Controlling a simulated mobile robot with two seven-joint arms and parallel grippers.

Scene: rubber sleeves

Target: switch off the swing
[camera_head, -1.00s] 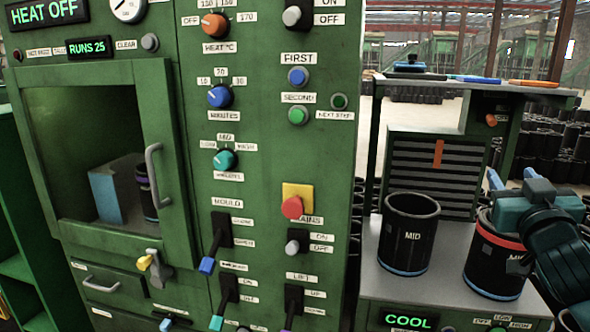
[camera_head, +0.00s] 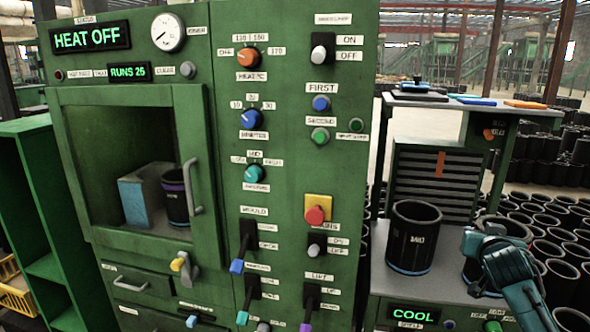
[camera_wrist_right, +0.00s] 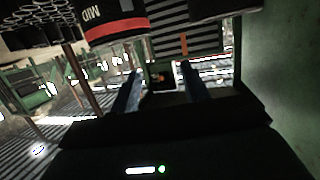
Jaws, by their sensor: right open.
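The green control panel (camera_head: 290,150) fills the middle of the head view. A pale-knobbed ON/OFF switch (camera_head: 318,53) is near its top, under a label too blurred to read. Another pale-knobbed ON/OFF switch (camera_head: 317,246) is below the red button (camera_head: 315,215). My right gripper (camera_head: 480,238) is right of the panel, in front of the bench, apart from both switches. In the right wrist view its two fingers (camera_wrist_right: 160,88) are spread with nothing between them. My left gripper is out of view.
A black MID sleeve (camera_head: 412,240) stands on the bench at right; another behind my right gripper is mostly hidden. A wrist-view sleeve (camera_wrist_right: 115,32) has a red band. Coloured knobs and protruding levers (camera_head: 243,245) crowd the panel. A handled oven door (camera_head: 192,185) is at left.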

